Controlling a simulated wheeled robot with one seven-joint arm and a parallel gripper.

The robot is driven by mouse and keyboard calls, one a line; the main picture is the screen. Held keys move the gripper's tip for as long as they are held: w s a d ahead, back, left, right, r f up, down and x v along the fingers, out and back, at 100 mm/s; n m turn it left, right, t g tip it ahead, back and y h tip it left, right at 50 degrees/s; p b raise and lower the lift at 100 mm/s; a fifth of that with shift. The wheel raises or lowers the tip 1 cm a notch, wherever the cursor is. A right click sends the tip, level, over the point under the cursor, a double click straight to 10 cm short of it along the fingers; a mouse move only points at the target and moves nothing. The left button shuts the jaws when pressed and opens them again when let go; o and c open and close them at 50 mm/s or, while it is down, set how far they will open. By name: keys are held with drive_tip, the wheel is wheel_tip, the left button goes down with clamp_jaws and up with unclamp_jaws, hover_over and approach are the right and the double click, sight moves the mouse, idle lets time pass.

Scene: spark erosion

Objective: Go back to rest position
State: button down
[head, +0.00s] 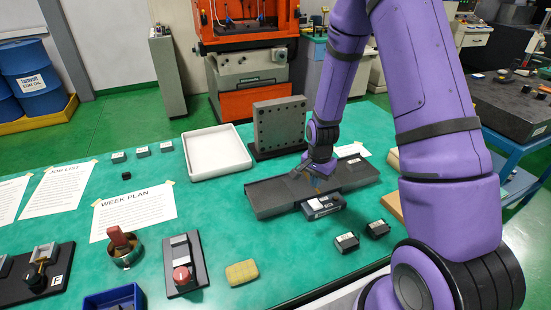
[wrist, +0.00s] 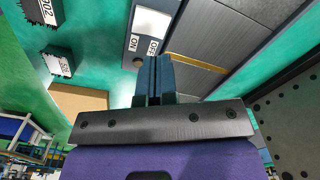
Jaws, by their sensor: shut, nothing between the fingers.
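My gripper (head: 316,188) is low over the green table, pointing down, beside a small dark switch box (head: 322,206) and above a long dark grey channel-shaped piece (head: 265,199). In the wrist view its two dark blue fingers (wrist: 153,68) are together with nothing between them. The switch box, with ON and OFF labels and a white rocker, also shows just beyond the fingertips in the wrist view (wrist: 133,46). I cannot tell whether the fingertips touch it. My purple arm covers the right of the head view.
A grey perforated block (head: 280,126) stands behind the channel, with a white tray (head: 217,152) to its left. Two small labelled blocks (head: 346,243) (head: 378,229) lie at front right. A red-button box (head: 185,264) and yellow sponge (head: 241,272) sit at front left.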

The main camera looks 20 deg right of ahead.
drive_tip(key=s+a+r+n+t, duration=0.1)
drive_tip(key=s+a+r+n, duration=0.15)
drive_tip(key=r, duration=0.95)
drive_tip(key=s+a+r+n+t, duration=0.1)
drive_tip(key=s+r+n+t, duration=0.15)
drive_tip(key=r, duration=0.95)
drive_tip(key=s+a+r+n+t, duration=0.1)
drive_tip(key=s+r+n, duration=0.2)
drive_tip(key=s+r, duration=0.4)
drive_tip(key=s+a+r+n, duration=0.2)
drive_tip(key=s+r+n, duration=0.2)
drive_tip(key=s+r, duration=0.3)
drive_tip(key=s, duration=0.4)
drive_tip(key=shift+s+t, duration=0.3)
drive_tip(key=shift+t, duration=0.05)
drive_tip(key=shift+r, duration=0.1)
